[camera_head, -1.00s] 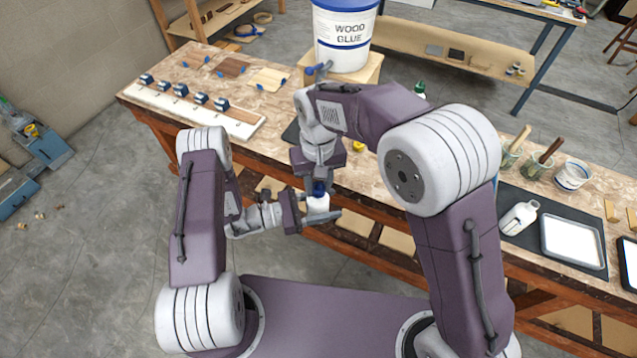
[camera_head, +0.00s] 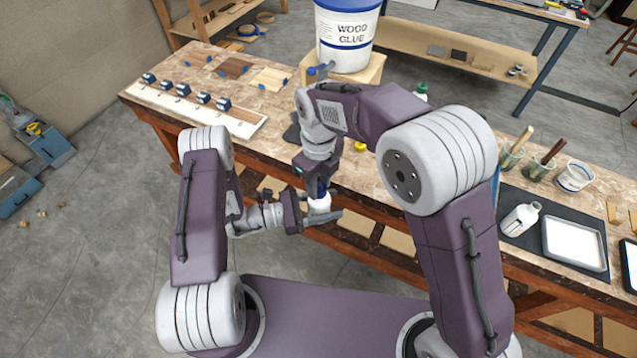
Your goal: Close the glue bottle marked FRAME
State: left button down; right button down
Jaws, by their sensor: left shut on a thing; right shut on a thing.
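A small white glue bottle (camera_head: 319,205) is held upright in front of the bench edge, above the floor. My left gripper (camera_head: 318,216) is shut on its body from the left. A dark blue cap (camera_head: 319,192) is at the bottle's top, mostly hidden by my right gripper (camera_head: 317,188), which reaches down from above and is shut on it. The cap is in line with the neck; I cannot tell how far it is screwed down. The marking on the bottle is too small to read.
The bench (camera_head: 400,185) runs behind both grippers. A wood glue tub (camera_head: 346,38) stands on a wooden block. A green-capped bottle (camera_head: 421,90) and a yellow cap (camera_head: 360,147) are behind my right arm. A white bottle (camera_head: 519,219) lies by a tray (camera_head: 574,267) at right.

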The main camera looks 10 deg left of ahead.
jog(key=c, duration=1)
grip_release()
jog(key=shift+c, duration=0.2)
jog(key=shift+r, duration=2.25)
jog(key=shift+c, duration=0.3)
